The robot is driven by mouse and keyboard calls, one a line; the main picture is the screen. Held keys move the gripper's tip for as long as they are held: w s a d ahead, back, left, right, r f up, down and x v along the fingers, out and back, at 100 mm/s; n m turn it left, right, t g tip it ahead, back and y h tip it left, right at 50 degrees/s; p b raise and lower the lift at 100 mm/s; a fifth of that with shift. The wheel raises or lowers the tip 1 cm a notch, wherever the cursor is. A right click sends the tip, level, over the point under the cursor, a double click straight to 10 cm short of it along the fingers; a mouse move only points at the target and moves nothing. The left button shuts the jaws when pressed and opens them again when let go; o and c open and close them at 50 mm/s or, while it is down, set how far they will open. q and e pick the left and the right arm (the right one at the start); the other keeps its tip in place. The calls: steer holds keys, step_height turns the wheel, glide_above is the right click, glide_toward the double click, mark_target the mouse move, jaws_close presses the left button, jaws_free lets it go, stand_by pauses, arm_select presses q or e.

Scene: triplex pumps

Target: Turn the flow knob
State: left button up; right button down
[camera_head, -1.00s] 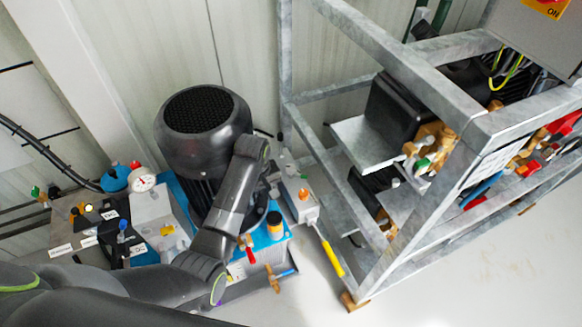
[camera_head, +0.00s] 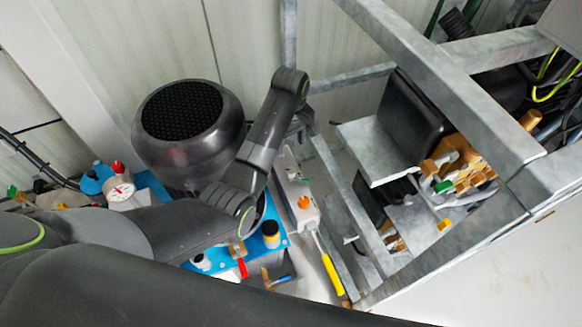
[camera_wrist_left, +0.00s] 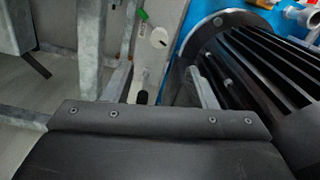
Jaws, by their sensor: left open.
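A round white knob (camera_wrist_left: 159,37) sits on a pale panel in the left wrist view, with a small green fitting (camera_wrist_left: 143,15) beside it. I cannot tell for sure that this is the flow knob. My left gripper (camera_wrist_left: 160,70) is open, its two fingers apart and nothing between them. The white knob lies beyond the fingertips, apart from them. In the head view a pale grey box (camera_head: 297,190) with an orange knob (camera_head: 304,202) stands just below my left gripper (camera_head: 303,122), which is partly hidden by my wrist. My right gripper is not in view.
A big black motor (camera_head: 188,130) stands left of my left arm; its ribbed side (camera_wrist_left: 265,90) is close on the right in the wrist view. A galvanised frame (camera_head: 440,85) holding valves stands at right. A yellow-handled lever (camera_head: 330,275) and a gauge (camera_head: 120,188) are nearby.

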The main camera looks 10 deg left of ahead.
mark_target(290, 170)
arm_select(q)
step_height(290, 170, down, 12)
steer(key=b, duration=0.3)
steer(key=shift+w+f, duration=0.1)
steer(key=shift+f, duration=0.65)
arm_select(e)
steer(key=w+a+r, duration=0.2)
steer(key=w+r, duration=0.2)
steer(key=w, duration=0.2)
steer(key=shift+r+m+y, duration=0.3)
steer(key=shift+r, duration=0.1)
arm_select(q)
steer(key=shift+c, duration=0.2)
steer(key=c, duration=0.9)
